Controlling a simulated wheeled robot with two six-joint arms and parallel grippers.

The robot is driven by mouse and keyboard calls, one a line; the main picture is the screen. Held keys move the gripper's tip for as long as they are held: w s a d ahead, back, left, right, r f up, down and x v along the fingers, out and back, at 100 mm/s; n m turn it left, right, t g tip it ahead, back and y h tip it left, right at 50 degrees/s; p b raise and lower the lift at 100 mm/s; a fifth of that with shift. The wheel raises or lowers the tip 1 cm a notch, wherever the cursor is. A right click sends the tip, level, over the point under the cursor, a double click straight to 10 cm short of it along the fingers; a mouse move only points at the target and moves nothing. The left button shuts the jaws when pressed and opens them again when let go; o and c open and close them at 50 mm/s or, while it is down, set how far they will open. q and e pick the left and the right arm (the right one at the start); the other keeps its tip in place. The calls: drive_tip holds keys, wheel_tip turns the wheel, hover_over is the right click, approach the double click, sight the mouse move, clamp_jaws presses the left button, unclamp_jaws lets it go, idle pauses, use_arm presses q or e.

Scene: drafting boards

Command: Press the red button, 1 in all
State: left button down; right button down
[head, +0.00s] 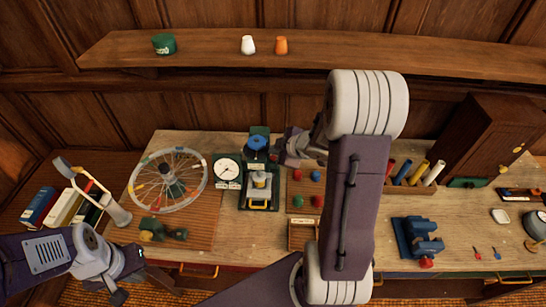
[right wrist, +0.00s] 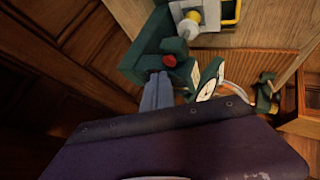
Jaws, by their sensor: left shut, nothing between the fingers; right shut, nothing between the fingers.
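A green press-like device (head: 259,185) with a blue ridged knob (head: 255,143) stands on the bench. In the right wrist view, a round red button (right wrist: 198,60) shows on the device's dark green body (right wrist: 148,58). The button does not show clearly in the head view. My right gripper (head: 284,155) is shut and empty, just right of the blue knob; I cannot tell whether it touches the device. My left gripper (head: 119,296) is shut and empty at the bench's front left, far from the device.
A dial gauge (head: 228,170) stands left of the device, a spoked wheel (head: 168,180) farther left. Small red and green round pieces (head: 298,201) lie to its right, beside my right arm. A blue vise (head: 418,238) and a wooden cabinet (head: 490,140) are at right.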

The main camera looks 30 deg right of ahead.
idle(0.6)
drive_tip(key=shift+f+b, duration=0.3)
drive_tip(key=shift+f, duration=0.1)
drive_tip(key=shift+f, duration=0.2)
drive_tip(key=shift+s+a+f+b, duration=0.15)
drive_tip(key=shift+s+f+b, duration=0.35)
drive_tip(key=shift+f+b, duration=0.15)
idle(0.9)
drive_tip(key=shift+w+r+p, duration=0.15)
drive_tip(key=shift+r+p, duration=0.3)
drive_tip(key=shift+p, duration=0.1)
drive_tip(key=shift+w+r, duration=0.1)
drive_tip(key=shift+w, duration=0.15)
drive_tip(key=shift+r, duration=0.15)
